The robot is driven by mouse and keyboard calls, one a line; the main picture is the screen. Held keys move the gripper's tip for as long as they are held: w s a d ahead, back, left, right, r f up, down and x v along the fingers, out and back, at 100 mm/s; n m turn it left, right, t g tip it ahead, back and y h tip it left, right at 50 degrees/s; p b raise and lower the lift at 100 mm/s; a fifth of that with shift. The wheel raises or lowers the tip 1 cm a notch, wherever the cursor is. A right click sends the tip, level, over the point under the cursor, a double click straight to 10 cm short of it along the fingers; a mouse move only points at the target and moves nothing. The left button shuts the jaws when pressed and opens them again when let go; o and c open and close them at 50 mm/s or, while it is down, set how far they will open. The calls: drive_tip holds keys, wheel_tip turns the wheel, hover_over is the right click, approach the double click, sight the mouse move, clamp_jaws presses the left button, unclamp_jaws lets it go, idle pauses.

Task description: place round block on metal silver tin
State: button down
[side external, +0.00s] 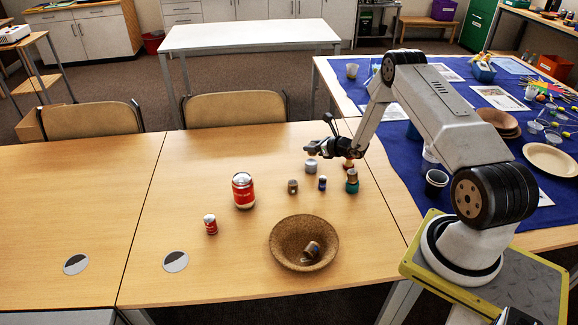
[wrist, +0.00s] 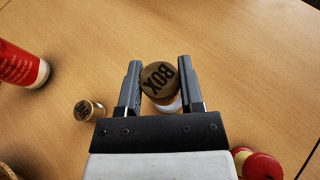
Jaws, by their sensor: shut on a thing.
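In the side view my gripper (side external: 318,149) is low over the table, directly above the silver tin (side external: 311,167), which stands upright. The held block is hard to make out there. Whether the block touches the tin, I cannot tell.
A small brown-topped block (side external: 293,186), a blue block (side external: 322,183) and a teal tin with a block on it (side external: 352,187) stand close by. A red can (side external: 243,190), a small red tin (side external: 210,224) and a cork bowl (side external: 285,233) holding something are nearer. The left table is mostly clear.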

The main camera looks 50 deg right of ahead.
sight(312, 154)
drive_tip(key=shift+w+d+f, duration=0.1)
drive_tip(key=shift+w+f, duration=0.1)
drive_tip(key=shift+f, duration=1.6)
drive_tip(key=shift+f, duration=0.15)
drive_tip(key=shift+c, duration=1.2)
unclamp_jaws()
drive_tip(key=shift+s+r, duration=0.1)
drive_tip(key=shift+r, duration=0.1)
drive_tip(key=shift+s+r, duration=0.1)
drive_tip(key=shift+s, duration=0.05)
drive_tip(key=v, duration=1.1)
drive_tip(key=shift+s, duration=0.25)
drive_tip(key=shift+r, duration=0.1)
